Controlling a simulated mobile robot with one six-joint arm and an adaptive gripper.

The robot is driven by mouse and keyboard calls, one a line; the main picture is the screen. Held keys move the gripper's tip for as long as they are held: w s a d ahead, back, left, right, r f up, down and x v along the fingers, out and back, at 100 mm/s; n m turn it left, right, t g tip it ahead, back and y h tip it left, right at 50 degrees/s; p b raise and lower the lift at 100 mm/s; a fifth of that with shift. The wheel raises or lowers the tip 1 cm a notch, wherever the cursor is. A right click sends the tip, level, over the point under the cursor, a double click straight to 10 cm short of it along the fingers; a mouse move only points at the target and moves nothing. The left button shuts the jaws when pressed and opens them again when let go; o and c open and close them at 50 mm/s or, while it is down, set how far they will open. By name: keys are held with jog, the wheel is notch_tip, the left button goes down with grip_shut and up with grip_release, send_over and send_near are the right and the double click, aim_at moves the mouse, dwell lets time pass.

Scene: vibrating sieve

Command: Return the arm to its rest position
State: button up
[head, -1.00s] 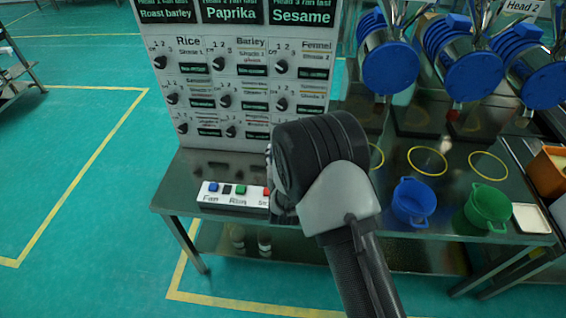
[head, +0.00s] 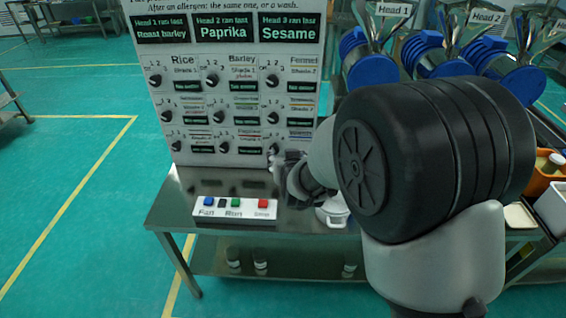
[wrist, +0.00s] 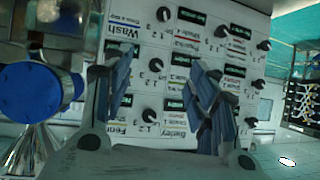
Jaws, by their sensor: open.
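My arm fills the right half of the head view, its large black joint close to the camera. My gripper (head: 287,168) is small and partly hidden behind the arm, in front of the lower right of the white control panel (head: 240,75). In the wrist view my gripper (wrist: 160,92) is open, its two blue-grey fingers apart with nothing between them. The panel (wrist: 150,88) shows behind the fingers, turned over, with black knobs and labels. I cannot tell the exact gap from fingers to panel.
A button box (head: 235,208) with blue, green and red buttons sits on the steel table (head: 180,205). A white pot (head: 334,211) stands beside my arm. Blue-lidded sieve heads (head: 385,72) stand at the back right.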

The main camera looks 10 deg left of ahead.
dwell(0.4)
jog(key=s+d+r+m+g+h, duration=0.1)
jog(key=s+d+r+g, duration=0.2)
jog(key=s+d+r, duration=0.85)
jog(key=s+d+g+h, duration=0.1)
jog(key=s+d, duration=0.3)
jog(key=s, duration=0.4)
jog(key=s+d+f+m+g+h, duration=0.1)
jog(key=s+d, duration=0.3)
jog(key=s, duration=0.4)
jog(key=s+d+g, duration=0.1)
jog(key=s+d, duration=0.4)
jog(key=s, duration=0.3)
jog(key=shift+s+f+m+g+h, duration=0.2)
jog(key=shift+s+m+g+h, duration=0.2)
